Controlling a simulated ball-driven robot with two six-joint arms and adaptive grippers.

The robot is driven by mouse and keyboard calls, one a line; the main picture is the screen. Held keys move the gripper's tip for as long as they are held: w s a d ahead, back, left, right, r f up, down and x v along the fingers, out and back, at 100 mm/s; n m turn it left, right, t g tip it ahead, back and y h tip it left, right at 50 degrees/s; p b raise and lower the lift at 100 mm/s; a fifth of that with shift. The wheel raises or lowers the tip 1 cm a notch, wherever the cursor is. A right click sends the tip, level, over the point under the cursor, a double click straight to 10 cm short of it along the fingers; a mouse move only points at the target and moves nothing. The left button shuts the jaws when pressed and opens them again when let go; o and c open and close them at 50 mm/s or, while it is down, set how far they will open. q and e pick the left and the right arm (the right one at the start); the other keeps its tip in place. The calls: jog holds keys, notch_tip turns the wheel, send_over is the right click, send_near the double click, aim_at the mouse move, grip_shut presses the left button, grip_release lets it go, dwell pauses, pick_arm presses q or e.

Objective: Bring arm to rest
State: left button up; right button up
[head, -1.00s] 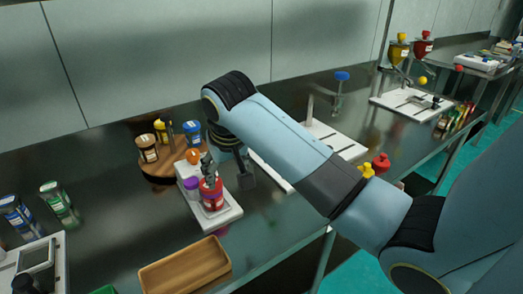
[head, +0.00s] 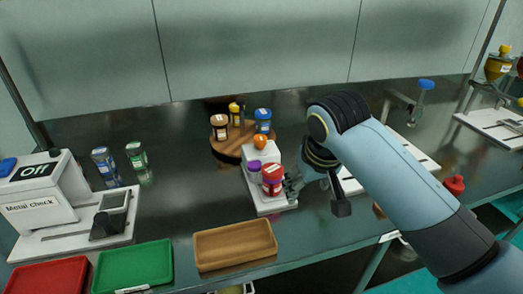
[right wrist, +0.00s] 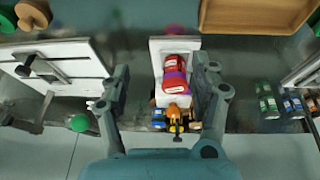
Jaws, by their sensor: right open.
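My right gripper (head: 315,196) is open and empty, just right of the white sieve stand (head: 277,206). One finger is close to the red-lidded jar (head: 272,182) on the stand; I cannot tell if they touch. A purple-lidded container (head: 254,173) and an orange knob (head: 260,142) are beside and behind the jar. In the right wrist view the fingers are spread wide, with the red jar (right wrist: 175,68) showing between them. My right arm reaches in from the right over the table. My left gripper is not in view.
A round wooden stand (head: 228,153) holds several jars behind the sieve. A wooden tray (head: 235,245), a green tray (head: 133,266) and a red tray (head: 47,277) lie along the front edge. A metal check device (head: 38,200) stands at left. Dark table is clear between.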

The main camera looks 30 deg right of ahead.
jog(key=s+a+r+n+y, duration=0.1)
jog(key=s+a+r+n, duration=0.1)
jog(key=s, duration=0.7)
jog(key=s+a+r+n, duration=0.1)
jog(key=s+a+n, duration=0.1)
jog(key=s, duration=0.8)
notch_tip(320, 180, down, 30)
jog(key=s+d+g+b, duration=0.1)
jog(key=d+g+b, duration=0.15)
jog(key=b, duration=0.25)
jog(key=s+d+f+b, duration=0.1)
jog(key=s+f+b, duration=0.4)
jog(key=s+f, duration=1.4)
notch_tip(320, 180, down, 4)
jog(key=shift+r+m, duration=0.2)
jog(key=shift+m, duration=0.2)
jog(key=shift+s+d+g, duration=0.1)
jog(key=shift+s+g, duration=0.05)
jog(key=shift+g, duration=0.1)
